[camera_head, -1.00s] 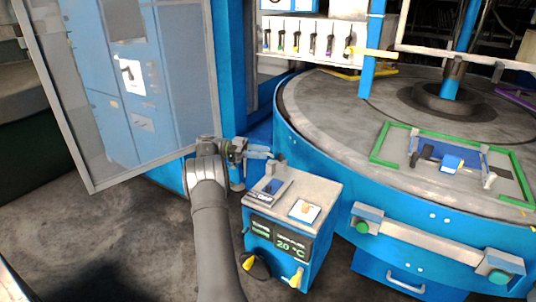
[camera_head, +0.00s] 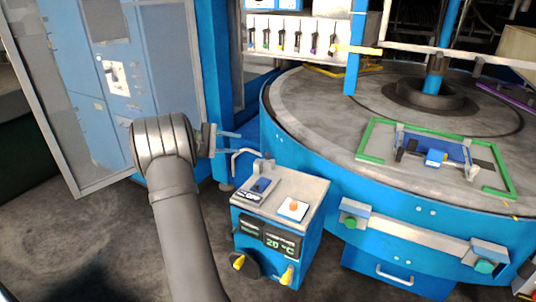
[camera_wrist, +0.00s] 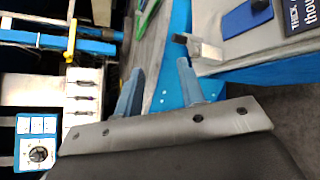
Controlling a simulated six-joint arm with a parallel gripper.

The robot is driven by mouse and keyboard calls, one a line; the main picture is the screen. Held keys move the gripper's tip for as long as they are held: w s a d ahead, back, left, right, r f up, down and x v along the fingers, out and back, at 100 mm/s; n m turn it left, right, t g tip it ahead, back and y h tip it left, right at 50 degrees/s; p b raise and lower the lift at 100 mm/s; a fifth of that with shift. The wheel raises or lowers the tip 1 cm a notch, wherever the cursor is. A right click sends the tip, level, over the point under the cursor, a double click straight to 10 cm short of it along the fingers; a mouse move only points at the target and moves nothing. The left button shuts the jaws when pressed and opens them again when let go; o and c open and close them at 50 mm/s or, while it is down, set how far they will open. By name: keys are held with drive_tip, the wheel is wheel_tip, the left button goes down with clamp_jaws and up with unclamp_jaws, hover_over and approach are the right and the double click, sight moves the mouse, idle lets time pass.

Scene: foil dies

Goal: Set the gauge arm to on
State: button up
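A blue box with a grey top (camera_head: 312,188) stands beside the round table. I take the bent grey metal piece (camera_head: 243,156) at its back left corner to be the gauge arm. In the wrist view a metal piece with a dark tip (camera_wrist: 200,47) juts from the box edge near a label reading "THICK" and "thou"; I cannot tell its setting. My gripper (camera_head: 232,142) is just left of and above the bent piece, apart from it as far as I can see. In the wrist view my gripper (camera_wrist: 160,80) has its two blue fingers spread, with nothing between them.
The box top carries a dark gauge panel (camera_head: 258,190) and an orange knob (camera_head: 294,206); its front has a 20 °C display (camera_head: 279,243) and yellow levers (camera_head: 287,275). The round table (camera_head: 310,115) is close on the right. A blue cabinet (camera_head: 115,80) stands behind left.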

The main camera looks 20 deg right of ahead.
sight(268, 153)
drive_tip(key=s+a+n+t+y, duration=0.2)
drive_tip(key=s+a+n+t, duration=0.15)
drive_tip(key=n, duration=1.05)
drive_tip(key=shift+g, duration=0.45)
drive_tip(key=x, duration=1.1)
drive_tip(key=r+x, duration=0.1)
drive_tip(key=x, duration=0.5)
drive_tip(key=shift+d, duration=0.25)
clamp_jaws()
